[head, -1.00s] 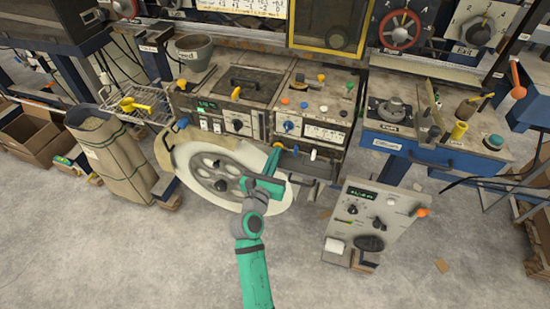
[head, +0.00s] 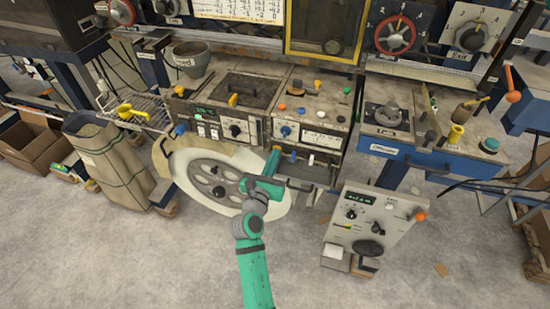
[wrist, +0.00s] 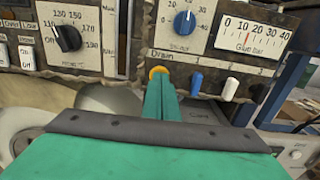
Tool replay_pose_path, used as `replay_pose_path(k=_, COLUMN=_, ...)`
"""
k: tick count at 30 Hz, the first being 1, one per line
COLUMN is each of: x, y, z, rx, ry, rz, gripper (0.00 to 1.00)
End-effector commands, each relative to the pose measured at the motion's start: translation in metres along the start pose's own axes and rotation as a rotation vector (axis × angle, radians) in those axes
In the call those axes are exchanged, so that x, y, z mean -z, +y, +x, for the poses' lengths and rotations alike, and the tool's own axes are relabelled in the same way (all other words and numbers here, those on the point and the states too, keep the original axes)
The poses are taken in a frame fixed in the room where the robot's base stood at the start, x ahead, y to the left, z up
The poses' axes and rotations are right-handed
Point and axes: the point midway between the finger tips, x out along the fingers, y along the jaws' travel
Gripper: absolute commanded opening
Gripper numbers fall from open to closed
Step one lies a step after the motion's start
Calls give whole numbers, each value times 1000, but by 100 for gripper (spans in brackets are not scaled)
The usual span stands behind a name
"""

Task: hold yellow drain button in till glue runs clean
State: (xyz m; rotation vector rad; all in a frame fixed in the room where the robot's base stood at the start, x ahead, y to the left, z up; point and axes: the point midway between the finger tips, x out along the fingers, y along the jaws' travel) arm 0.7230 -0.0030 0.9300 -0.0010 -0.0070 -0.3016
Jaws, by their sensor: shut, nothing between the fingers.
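The yellow drain button (wrist: 158,72) sits under the "Drain" label on the machine front in the wrist view, partly covered by my fingertips. My gripper (wrist: 160,82) is shut and empty, its tips lined up with the button. Whether they touch it or press it in, I cannot tell. In the head view my gripper (head: 275,155) is at the machine's lower front and I cannot make out the button clearly there. The glue bar gauge (wrist: 250,36) has a red needle a little below 20. No glue flow can be made out.
A blue button (wrist: 196,84) and a white button (wrist: 230,89) sit right of the drain button. A large pale reel (head: 225,180) stands below the machine front. A grey control box (head: 372,220) stands at the right. Open concrete floor lies in front.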

Motion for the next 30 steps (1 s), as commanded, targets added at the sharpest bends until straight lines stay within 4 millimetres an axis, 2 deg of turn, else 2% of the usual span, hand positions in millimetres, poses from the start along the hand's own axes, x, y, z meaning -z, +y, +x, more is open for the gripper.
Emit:
replay_pose_path(k=22, x=-4, y=-2, z=1, rx=3, ry=-7, rz=1, gripper=0)
replay_pose_path(k=26, x=-3, y=0, z=-8, rx=1, ry=-6, rz=1, gripper=0)
replay_pose_path(k=30, x=-2, y=8, z=-29, rx=-9, ry=-3, rz=2, gripper=0)
